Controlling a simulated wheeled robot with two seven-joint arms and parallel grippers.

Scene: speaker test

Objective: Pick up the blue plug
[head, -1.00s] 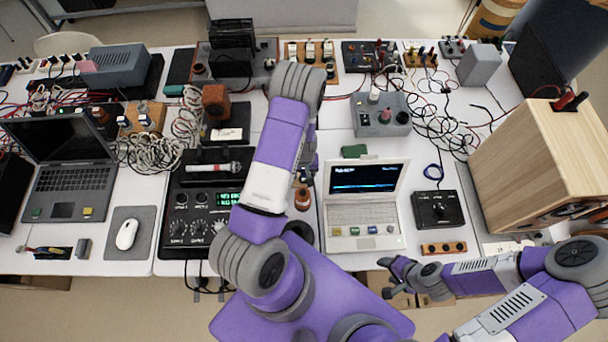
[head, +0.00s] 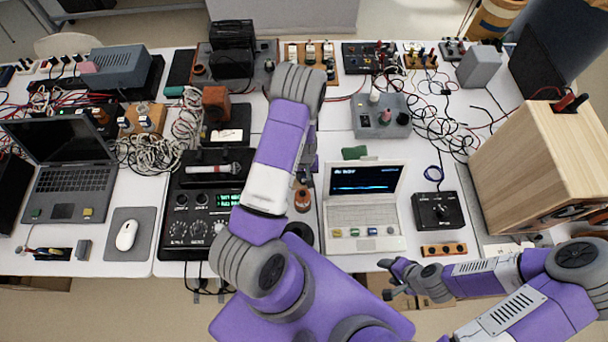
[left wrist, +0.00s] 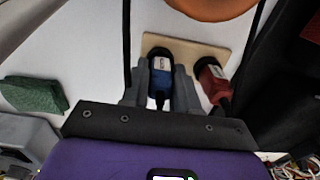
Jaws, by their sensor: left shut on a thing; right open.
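In the left wrist view, the blue plug (left wrist: 159,78) stands between the two grey fingers of my left gripper (left wrist: 162,72), which is shut on it. The plug is by a pale wooden board (left wrist: 206,53); I cannot tell whether it is clear of the board. A red plug (left wrist: 213,82) is beside it on the right, outside the fingers. In the head view, my own left arm hides the blue plug and most of the left gripper. My right gripper (head: 389,279) is open and empty off the table's front edge.
A green block (left wrist: 32,95) lies left of the gripper in the left wrist view, and an orange round thing (left wrist: 212,5) is at the top. In the head view, a small white laptop (head: 363,212), a black mixer (head: 198,228) and a wooden speaker (head: 540,150) crowd the table.

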